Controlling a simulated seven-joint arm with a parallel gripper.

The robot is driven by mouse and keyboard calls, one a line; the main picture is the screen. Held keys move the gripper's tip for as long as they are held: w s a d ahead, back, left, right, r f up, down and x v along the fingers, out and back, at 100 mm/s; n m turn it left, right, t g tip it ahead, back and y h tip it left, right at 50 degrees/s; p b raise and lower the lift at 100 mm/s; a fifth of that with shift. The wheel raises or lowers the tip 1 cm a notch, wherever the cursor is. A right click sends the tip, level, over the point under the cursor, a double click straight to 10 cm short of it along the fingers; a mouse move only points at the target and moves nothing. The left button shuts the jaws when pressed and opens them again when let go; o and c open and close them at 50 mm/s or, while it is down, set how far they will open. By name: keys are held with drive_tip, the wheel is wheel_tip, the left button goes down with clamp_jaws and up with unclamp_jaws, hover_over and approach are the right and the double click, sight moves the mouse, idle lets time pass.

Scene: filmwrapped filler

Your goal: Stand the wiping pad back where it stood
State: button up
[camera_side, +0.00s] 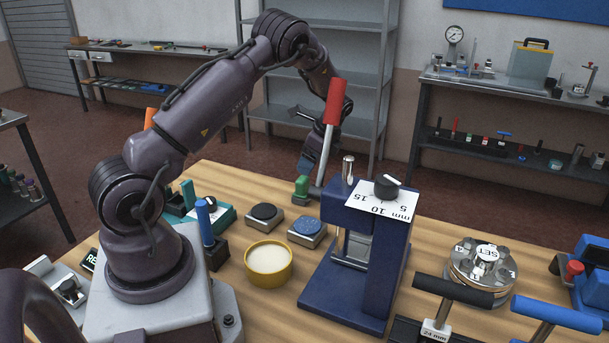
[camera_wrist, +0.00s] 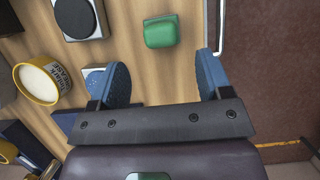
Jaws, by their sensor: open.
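A small green block with rounded edges (camera_side: 302,186), which looks like the wiping pad, is on the wooden table near its far edge. It also shows in the wrist view (camera_wrist: 160,31), ahead of my fingers and between their lines. My gripper (camera_side: 309,152) is above the block, with its blue-padded fingers pointing down. In the wrist view my gripper (camera_wrist: 161,62) is open, with wide bare space between the fingers. Nothing is held. The red-handled lever partly covers my gripper in the side view.
A blue press (camera_side: 379,245) with a red-handled lever (camera_side: 336,102) stands close to my gripper. A yellow pot (camera_side: 268,264), a black-topped block (camera_side: 264,216) and a blue-topped block (camera_side: 307,231) are nearby. The table edge (camera_wrist: 203,25) runs just right of the green block.

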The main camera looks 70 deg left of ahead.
drive_tip(key=shift+v, duration=1.7)
wheel_tip(320, 180, up, 26)
drive_tip(key=s+d+r+n+t, duration=0.2)
drive_tip(key=s+d, duration=0.1)
drive_tip(key=d, duration=0.4)
drive_tip(key=s+d+r+n+t+h, duration=0.1)
drive_tip(key=s+d+r+t, duration=0.1)
drive_tip(key=d, duration=0.4)
drive_tip(key=s+d+r+n+t, duration=0.1)
drive_tip(key=s+d+n+t, duration=0.15)
drive_tip(key=d, duration=0.45)
drive_tip(key=s+d+f+n+t+h, duration=0.2)
drive_tip(key=s+d+f+n, duration=0.15)
drive_tip(key=s+d, duration=0.6)
wheel_tip(320, 180, down, 7)
drive_tip(key=s, duration=0.1)
drive_tip(key=shift+s+d+r, duration=0.2)
